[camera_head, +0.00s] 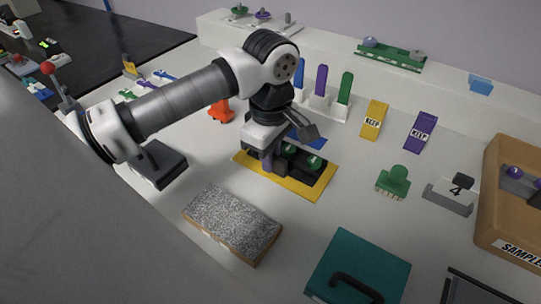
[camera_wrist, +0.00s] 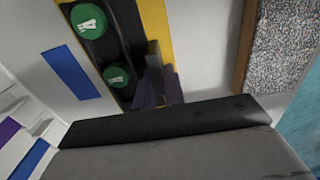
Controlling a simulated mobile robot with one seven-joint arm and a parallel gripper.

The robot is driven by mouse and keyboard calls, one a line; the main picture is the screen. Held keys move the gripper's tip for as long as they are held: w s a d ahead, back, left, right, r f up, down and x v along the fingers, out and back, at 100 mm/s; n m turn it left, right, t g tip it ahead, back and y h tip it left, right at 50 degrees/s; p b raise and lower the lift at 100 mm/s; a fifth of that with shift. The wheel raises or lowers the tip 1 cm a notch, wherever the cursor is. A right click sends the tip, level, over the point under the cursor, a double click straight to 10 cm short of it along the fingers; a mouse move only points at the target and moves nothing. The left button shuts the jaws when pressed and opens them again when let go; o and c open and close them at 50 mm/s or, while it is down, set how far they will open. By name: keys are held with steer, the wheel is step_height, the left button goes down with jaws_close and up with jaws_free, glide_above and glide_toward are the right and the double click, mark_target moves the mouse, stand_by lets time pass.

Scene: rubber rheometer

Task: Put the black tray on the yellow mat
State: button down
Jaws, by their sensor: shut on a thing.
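The black tray (camera_head: 303,174) carries green round pieces and is over the yellow mat (camera_head: 310,193), with yellow showing around its front and sides. Whether it touches the mat or hangs slightly above is hard to tell. My gripper (camera_head: 267,162) points down at the tray's left end and is shut on it. In the wrist view, the tray (camera_wrist: 107,42) runs upward from the gripper fingers (camera_wrist: 158,92), with two green pieces visible. The yellow mat (camera_wrist: 157,25) shows beside it. The arm hides part of the tray's back and left end.
A speckled grey block (camera_head: 233,222) lies in front of the mat. A teal case (camera_head: 365,258) is at the front right. A blue patch (camera_wrist: 70,73) lies close to the tray. White table is clear right of the mat.

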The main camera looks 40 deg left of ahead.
steer(key=c, duration=1.5)
jaws_free()
step_height(320, 180, up, 12)
steer(key=shift+r, duration=0.15)
